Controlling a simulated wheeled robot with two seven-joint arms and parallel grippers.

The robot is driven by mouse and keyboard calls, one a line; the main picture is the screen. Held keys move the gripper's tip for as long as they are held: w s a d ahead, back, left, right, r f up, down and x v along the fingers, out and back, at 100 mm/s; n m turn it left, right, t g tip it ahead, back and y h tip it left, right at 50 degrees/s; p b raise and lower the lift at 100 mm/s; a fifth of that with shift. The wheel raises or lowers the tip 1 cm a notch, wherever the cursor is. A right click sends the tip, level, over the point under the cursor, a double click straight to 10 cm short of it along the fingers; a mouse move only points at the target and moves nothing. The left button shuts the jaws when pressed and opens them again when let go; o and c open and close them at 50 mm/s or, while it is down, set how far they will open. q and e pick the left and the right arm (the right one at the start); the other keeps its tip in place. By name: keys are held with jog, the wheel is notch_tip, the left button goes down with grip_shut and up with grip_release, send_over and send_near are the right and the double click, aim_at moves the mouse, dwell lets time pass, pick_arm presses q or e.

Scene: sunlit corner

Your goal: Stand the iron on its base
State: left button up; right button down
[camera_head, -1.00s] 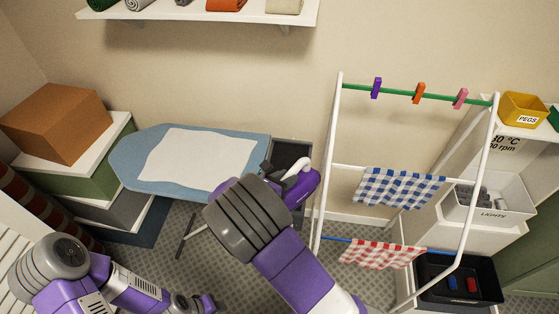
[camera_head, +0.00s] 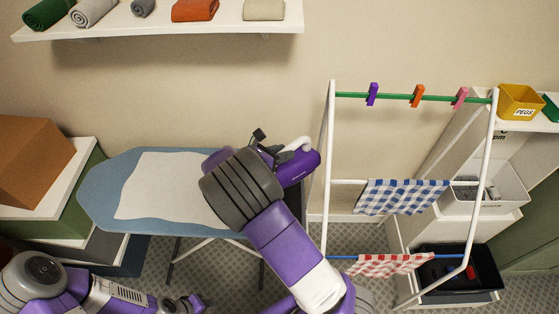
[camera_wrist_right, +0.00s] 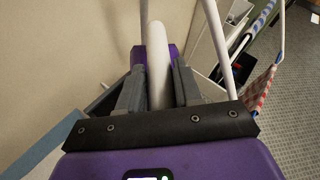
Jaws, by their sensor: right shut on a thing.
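The purple iron (camera_head: 299,168) with a white handle shows just right of the ironing board (camera_head: 100,190) in the head view, partly hidden by my right arm. My right gripper (camera_head: 272,148) is at the iron. In the right wrist view, the gripper's (camera_wrist_right: 158,85) two dark fingers are shut on either side of the white handle (camera_wrist_right: 157,50), with a bit of the purple body (camera_wrist_right: 141,55) behind. The iron's sole and any contact beneath it are hidden. My left gripper (camera_head: 192,302) is low at the left, away from the iron, its fingers too small to read.
A white drying rack (camera_head: 329,150) with checked cloths (camera_head: 400,196) stands close to the right of the iron. A wall shelf (camera_head: 200,31) with rolled towels is above. Boxes (camera_head: 30,165) are stacked at the left. A white cloth (camera_head: 165,190) covers much of the board.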

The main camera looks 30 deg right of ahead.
aim_at(282, 167)
jog(key=shift+f+b, duration=0.45)
jog(key=shift+f, duration=2.95)
jog(key=c, duration=0.8)
grip_release()
jog(key=shift+f, duration=0.1)
jog(key=shift+o, duration=0.2)
jog(key=shift+a, duration=0.1)
jog(key=v, duration=1.2)
jog(key=shift+p, duration=0.35)
jog(key=shift+s+f, duration=0.1)
jog(key=shift+s, duration=0.05)
